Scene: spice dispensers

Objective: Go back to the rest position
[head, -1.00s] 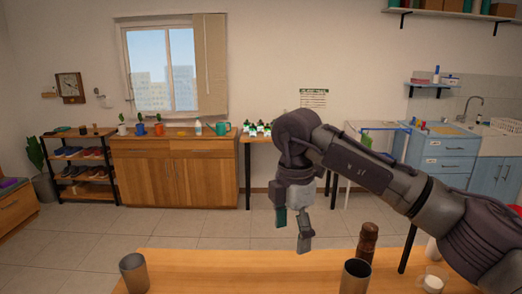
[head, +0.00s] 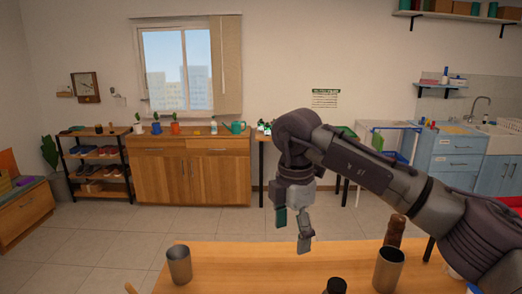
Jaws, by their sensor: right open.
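My right gripper (head: 293,230) hangs in the air above the far side of the wooden table (head: 240,262), its two fingers apart and nothing between them. My right arm reaches in from the right edge. A grey metal cup (head: 179,265) stands upright on the table at the left. A second metal cup (head: 388,268) stands at the right. A brown wooden mill (head: 395,231) stands behind the second cup, partly hidden by my arm. A dark-topped item (head: 336,286) is cut off by the bottom edge. My left gripper is not in view.
A wooden cabinet (head: 192,172) with potted plants and a green watering can (head: 238,127) stands along the back wall. A shoe rack (head: 97,165) is left of it. Blue sink cabinets (head: 452,152) stand at the right. Tiled floor between the table and the cabinets is clear.

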